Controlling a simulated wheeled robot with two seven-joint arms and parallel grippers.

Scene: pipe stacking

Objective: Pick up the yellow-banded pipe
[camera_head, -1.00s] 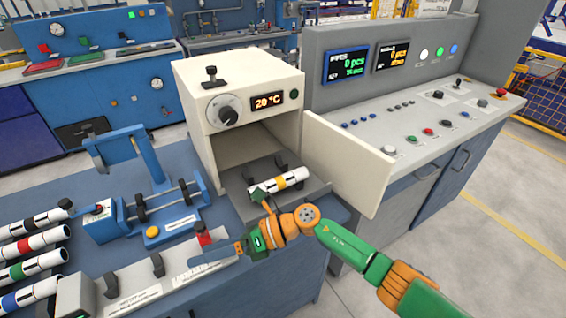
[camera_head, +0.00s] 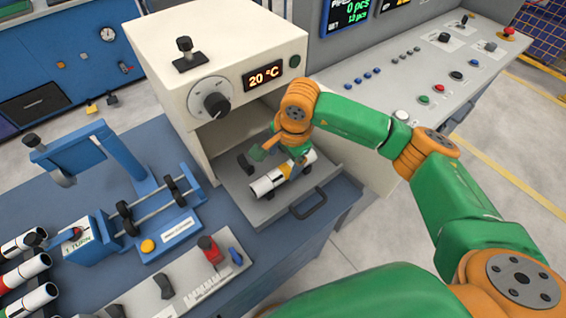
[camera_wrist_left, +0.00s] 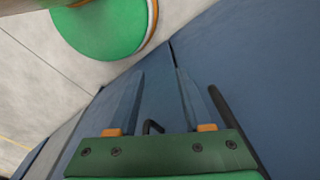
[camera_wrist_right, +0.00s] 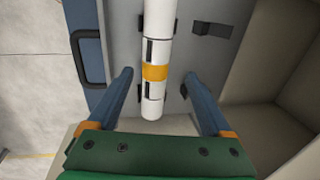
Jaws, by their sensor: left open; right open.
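The yellow-banded pipe (camera_head: 266,184), white with dark marks and a yellow band, lies on dark supports on the grey tray (camera_head: 240,200) in front of the cream heater. My right gripper (camera_wrist_right: 159,76) is open above it. In the right wrist view the pipe (camera_wrist_right: 155,95) passes between the two blue fingers, with visible gaps on both sides. In the head view the gripper partly hides the pipe's far end. My left gripper (camera_wrist_left: 159,75) is open and empty, with blue surfaces behind it; it cannot be made out in the head view.
The cream heater (camera_head: 150,55) reads 20 °C, and its open door (camera_head: 372,172) stands right of the tray. A dark handle (camera_head: 307,203) is at the tray's front. A blue fixture (camera_head: 140,180) and several other banded pipes (camera_head: 25,270) are at the left.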

